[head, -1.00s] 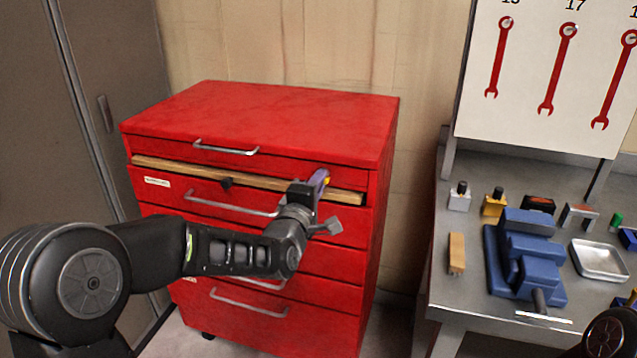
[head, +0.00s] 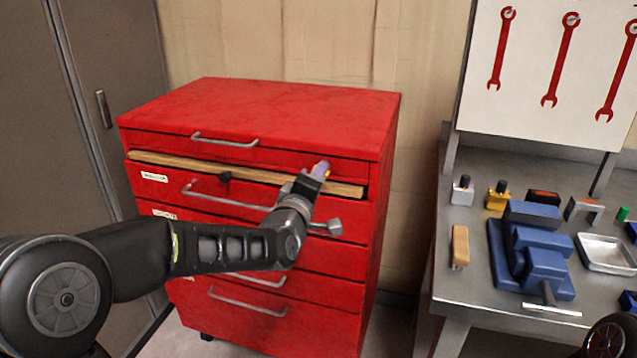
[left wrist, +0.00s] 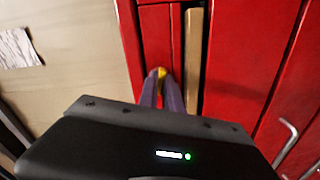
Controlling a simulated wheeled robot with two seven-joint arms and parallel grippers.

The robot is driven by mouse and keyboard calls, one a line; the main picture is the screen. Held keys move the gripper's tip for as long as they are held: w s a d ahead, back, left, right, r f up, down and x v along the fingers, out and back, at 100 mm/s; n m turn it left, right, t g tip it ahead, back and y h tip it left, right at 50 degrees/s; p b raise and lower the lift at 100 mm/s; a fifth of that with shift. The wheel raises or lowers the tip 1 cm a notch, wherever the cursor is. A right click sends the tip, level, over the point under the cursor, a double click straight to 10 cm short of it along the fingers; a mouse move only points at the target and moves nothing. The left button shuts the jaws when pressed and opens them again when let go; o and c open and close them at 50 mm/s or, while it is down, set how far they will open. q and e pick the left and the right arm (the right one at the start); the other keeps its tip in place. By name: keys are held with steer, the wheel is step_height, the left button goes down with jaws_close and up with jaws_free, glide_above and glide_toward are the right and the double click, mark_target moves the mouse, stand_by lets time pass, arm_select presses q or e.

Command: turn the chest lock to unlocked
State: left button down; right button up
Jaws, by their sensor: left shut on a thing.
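The red chest (head: 262,115) stands ahead with several drawers. A small yellow piece, seemingly its lock knob (left wrist: 160,72), shows at the chest's front near the upper right in the left wrist view. The fingers are shut on the yellow knob, also seen in the left wrist view (left wrist: 162,85). They mostly cover the knob, so its turn angle cannot be read. My right gripper is not in view.
A pale wooden strip (head: 290,179) with a black knob (head: 225,176) runs across the chest front below the top drawer. Drawer handles (head: 223,140) stick out. A workbench (head: 455,285) with a blue vise (head: 535,250) stands right. A grey cabinet (head: 110,60) stands left.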

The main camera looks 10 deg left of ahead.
arm_select(q)
steer(key=m+b, duration=0.2)
steer(key=m, duration=1.2)
steer(key=shift+m, duration=0.3)
stand_by(0.3)
steer(key=c, duration=1.5)
jaws_free()
steer(key=shift+s, duration=0.1)
steer(key=s, duration=0.7)
steer(key=shift+s+a, duration=0.25)
steer(key=shift+s, duration=0.05)
